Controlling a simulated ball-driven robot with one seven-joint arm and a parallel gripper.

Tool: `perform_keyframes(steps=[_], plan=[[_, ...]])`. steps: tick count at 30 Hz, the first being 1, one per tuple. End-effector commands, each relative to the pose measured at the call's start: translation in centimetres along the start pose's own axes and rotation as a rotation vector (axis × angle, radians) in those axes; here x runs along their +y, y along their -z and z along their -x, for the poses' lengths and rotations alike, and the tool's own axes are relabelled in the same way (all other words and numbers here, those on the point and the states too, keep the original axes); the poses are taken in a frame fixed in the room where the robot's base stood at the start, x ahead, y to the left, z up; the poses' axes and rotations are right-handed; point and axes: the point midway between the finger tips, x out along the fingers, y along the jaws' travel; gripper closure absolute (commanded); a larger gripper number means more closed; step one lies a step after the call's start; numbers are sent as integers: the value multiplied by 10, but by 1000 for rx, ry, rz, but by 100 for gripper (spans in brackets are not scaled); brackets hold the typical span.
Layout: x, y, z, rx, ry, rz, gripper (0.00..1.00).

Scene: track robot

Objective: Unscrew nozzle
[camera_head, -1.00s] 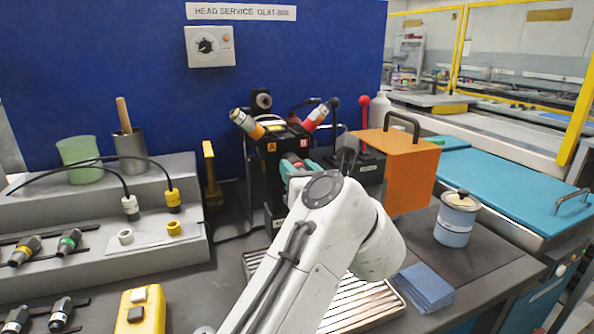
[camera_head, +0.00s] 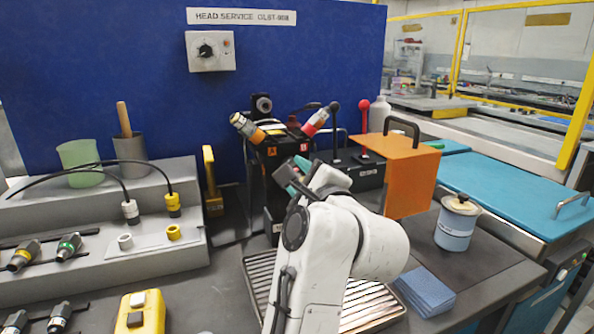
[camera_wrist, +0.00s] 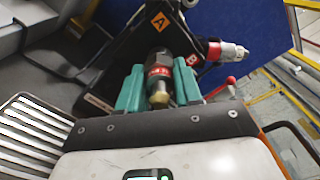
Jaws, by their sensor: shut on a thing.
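My gripper (camera_wrist: 158,80), with teal fingers, is shut on a nozzle (camera_wrist: 159,71) with a dark body, red band and brass tip. The nozzle lies between the fingers, its tip toward the wrist camera. Behind it is the black service head (camera_wrist: 130,50), marked A and B. I cannot tell whether the nozzle is still joined to the head. In the head view my gripper (camera_head: 288,180) is at the front of the black service head (camera_head: 284,150), and my arm hides most of the held nozzle. An orange-banded nozzle (camera_head: 246,127) and a red-banded nozzle (camera_head: 316,122) angle outward from its top.
A slatted metal tray (camera_head: 262,283) lies below the head. Grey stepped rack (camera_head: 150,262) at left holds nozzles, rings and cups. An orange box (camera_head: 405,180), a lidded jar (camera_head: 455,228) and blue cloths (camera_head: 425,290) stand right. A yellow device (camera_head: 140,315) is at front left.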

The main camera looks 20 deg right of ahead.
Motion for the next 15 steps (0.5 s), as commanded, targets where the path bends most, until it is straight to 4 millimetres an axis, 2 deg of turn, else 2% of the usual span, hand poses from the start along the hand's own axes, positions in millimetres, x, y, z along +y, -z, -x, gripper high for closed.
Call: perform_keyframes(steps=[11, 15], plan=[[-1, -1, 0, -2, 1, 64, 100], [-2, 0, 0, 1, -2, 276, 100]])
